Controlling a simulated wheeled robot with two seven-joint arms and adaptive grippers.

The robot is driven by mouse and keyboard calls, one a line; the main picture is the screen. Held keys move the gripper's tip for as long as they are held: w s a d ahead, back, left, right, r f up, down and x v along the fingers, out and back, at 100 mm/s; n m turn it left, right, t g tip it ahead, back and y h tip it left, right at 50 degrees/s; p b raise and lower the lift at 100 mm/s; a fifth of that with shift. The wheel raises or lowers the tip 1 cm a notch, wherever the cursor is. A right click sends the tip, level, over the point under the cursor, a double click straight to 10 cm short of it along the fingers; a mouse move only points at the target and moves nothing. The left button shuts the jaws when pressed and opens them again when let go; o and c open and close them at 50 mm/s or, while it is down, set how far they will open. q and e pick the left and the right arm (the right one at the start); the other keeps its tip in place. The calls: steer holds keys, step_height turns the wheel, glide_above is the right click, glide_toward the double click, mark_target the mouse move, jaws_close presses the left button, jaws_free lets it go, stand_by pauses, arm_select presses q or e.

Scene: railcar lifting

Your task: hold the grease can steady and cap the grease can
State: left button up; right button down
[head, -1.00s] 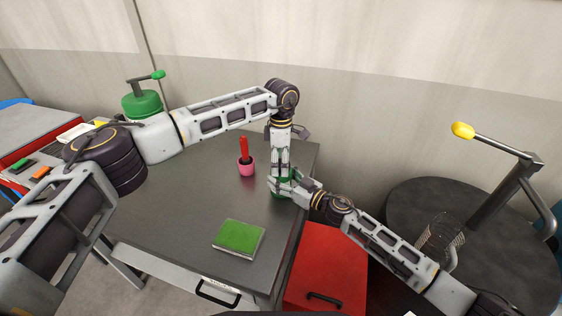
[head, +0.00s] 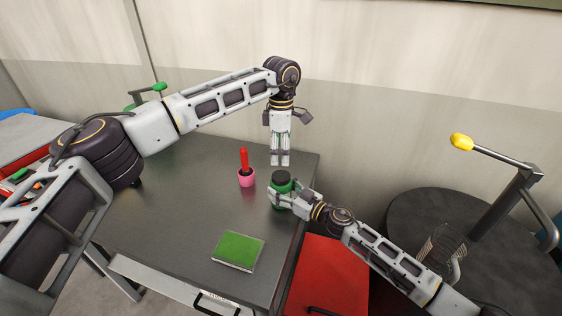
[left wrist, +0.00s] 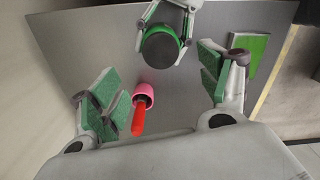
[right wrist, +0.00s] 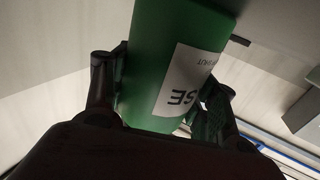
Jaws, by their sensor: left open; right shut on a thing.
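The green grease can (head: 284,203) stands near the right edge of the dark table, upright, with a dark round top (head: 282,177). In the left wrist view the top shows as a dark disc (left wrist: 160,50) with a green rim, probably the cap sitting on the can. My right gripper (head: 283,196) is shut around the can's side; the right wrist view shows the green can (right wrist: 170,60) with its white label between the fingers. My left gripper (head: 279,163) is open and empty, pointing down above the can and apart from it.
A pink cup (head: 247,178) with a red-handled tool stands left of the can. A green pad (head: 238,250) lies at the table's front. A red cabinet (head: 328,272) stands right of the table, and a round dark table (head: 420,215) farther right.

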arm_select(q)
steer(key=shift+r, duration=1.65)
arm_select(e)
steer(key=shift+c, duration=1.9)
jaws_free()
steer(key=shift+d, duration=0.1)
steer(key=v, duration=1.1)
steer(key=shift+s+d, duration=0.3)
arm_select(q)
steer(key=shift+r, duration=0.1)
arm_select(e)
steer(key=shift+r, duration=0.1)
arm_select(q)
step_height(320, 180, up, 9)
steer(key=p, duration=0.9)
arm_select(e)
step_height(320, 180, up, 9)
arm_select(q)
steer(key=shift+r+p, duration=0.5)
steer(key=shift+p, duration=0.1)
arm_select(e)
steer(key=shift+r, duration=0.5)
